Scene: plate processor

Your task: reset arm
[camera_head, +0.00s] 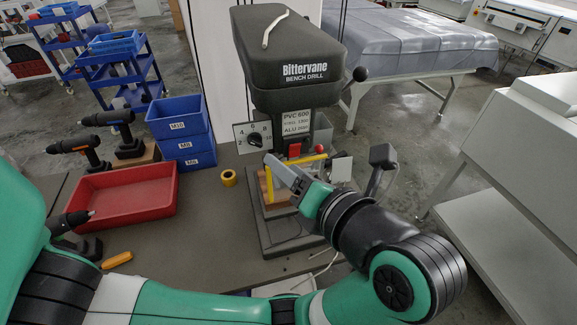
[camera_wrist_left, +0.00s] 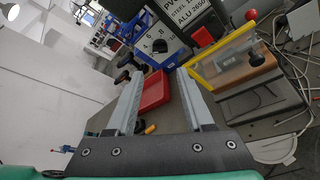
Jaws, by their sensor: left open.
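My left gripper (camera_head: 273,168) is in front of the bench drill (camera_head: 289,60), beside the yellow-edged guard (camera_head: 305,160). In the left wrist view its two grey fingers (camera_wrist_left: 160,74) stand apart with nothing between them. The guard also shows there (camera_wrist_left: 222,56), to the right of the fingers, in front of a brown block. The gripper partly hides the drill's base (camera_head: 280,243) in the head view. I cannot tell whether a finger touches the guard. My left arm crosses the bottom of the head view. My right gripper is not in view.
A red tray (camera_head: 124,193), stacked blue bins (camera_head: 182,130), dark power drills (camera_head: 80,148), a yellow tape roll (camera_head: 228,177) and an orange-handled tool (camera_head: 117,260) are on the bench to the left. A dial panel (camera_head: 254,136) is behind the gripper. A white machine (camera_head: 535,180) stands right.

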